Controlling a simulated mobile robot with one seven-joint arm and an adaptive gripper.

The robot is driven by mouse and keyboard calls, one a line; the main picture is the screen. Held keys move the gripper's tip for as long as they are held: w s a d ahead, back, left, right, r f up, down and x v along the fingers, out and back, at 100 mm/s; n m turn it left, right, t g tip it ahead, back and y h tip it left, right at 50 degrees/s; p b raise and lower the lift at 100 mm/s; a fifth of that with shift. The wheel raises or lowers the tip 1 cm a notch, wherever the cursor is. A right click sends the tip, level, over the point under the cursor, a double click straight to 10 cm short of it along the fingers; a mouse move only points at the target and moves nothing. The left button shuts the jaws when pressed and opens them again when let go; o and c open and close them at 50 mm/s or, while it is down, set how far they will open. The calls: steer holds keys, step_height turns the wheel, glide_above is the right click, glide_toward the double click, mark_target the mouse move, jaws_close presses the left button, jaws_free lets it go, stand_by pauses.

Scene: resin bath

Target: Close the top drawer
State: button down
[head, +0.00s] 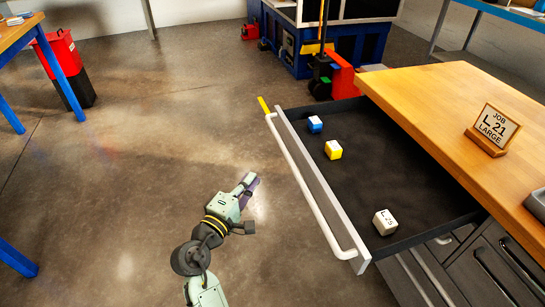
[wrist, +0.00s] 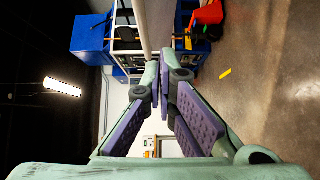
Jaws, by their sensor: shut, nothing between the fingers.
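The top drawer (head: 400,165) is pulled far out from under the wooden worktop, with a dark inside. Its pale front panel (head: 322,190) carries a long white bar handle (head: 305,190). My gripper (head: 251,181) is over the floor to the left of the handle, apart from it in the head view. In the wrist view the purple-padded fingers (wrist: 164,78) meet at their tips, with nothing between them. A blue-and-white block (head: 315,124), a yellow-and-white block (head: 333,150) and a white block marked L29 (head: 385,222) sit inside the drawer.
The worktop (head: 440,95) holds a sign reading JOB L-21 LARGE (head: 493,129). More drawers (head: 490,265) are below. A red-and-black bin (head: 68,70) stands at upper left. The floor (head: 150,170) around my arm is clear.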

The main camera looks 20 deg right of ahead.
steer(key=p, duration=0.3)
glide_toward(289, 144)
steer(key=w, duration=0.4)
steer(key=shift+s+d+p, duration=0.15)
steer(key=shift+d+p, duration=0.15)
steer(key=shift+d, duration=0.45)
steer(key=shift+s+d+p, duration=0.15)
steer(key=shift+d+p, duration=0.1)
steer(key=shift+d, duration=0.55)
